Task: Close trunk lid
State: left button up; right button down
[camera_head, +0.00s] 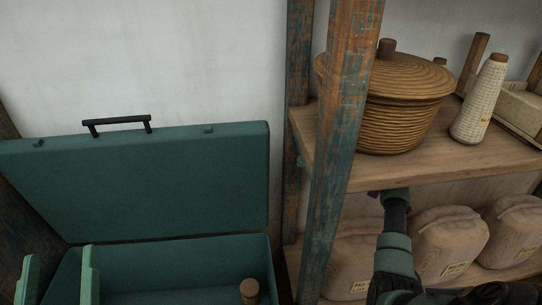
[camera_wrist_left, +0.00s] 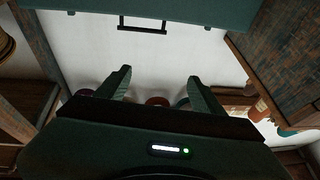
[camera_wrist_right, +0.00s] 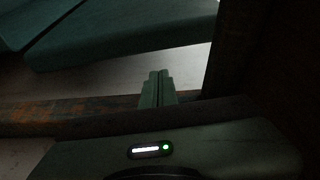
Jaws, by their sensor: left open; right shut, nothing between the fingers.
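The teal trunk (camera_head: 255,262) stands at the lower left in the head view, with its lid (camera_head: 150,185) raised and leaning toward the white wall. A black handle (camera_head: 118,120) is on the lid's top edge. Lid and handle also show at the top of the left wrist view, the lid (camera_wrist_left: 200,10) above the handle (camera_wrist_left: 142,29). My left gripper (camera_head: 60,258) is open and empty in front of the lid, over the trunk's left part. My right gripper (camera_head: 388,194) is shut and empty beside the shelf, right of the post. Teal panels (camera_wrist_right: 130,42) show in the right wrist view.
A worn wooden post (camera_head: 343,130) stands between trunk and shelf (camera_head: 440,165). The shelf holds a lidded basket (camera_head: 405,118) and a wrapped cone (camera_head: 478,100). Several sacks (camera_head: 450,240) sit below. A brown round-topped object (camera_head: 249,288) is in the trunk.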

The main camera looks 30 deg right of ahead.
pick_arm(q)
jog(key=s+r+t+h+b, duration=0.1)
jog(key=s+r+t, duration=0.3)
jog(key=r, duration=0.1)
jog(key=shift+r+h, duration=0.3)
jog(key=shift+r, duration=0.1)
pick_arm(e)
jog(key=x, duration=0.8)
jog(key=shift+w+a, duration=0.2)
jog(key=shift+a, duration=0.15)
pick_arm(q)
jog(key=shift+s+a, duration=0.1)
jog(key=shift+a, duration=0.05)
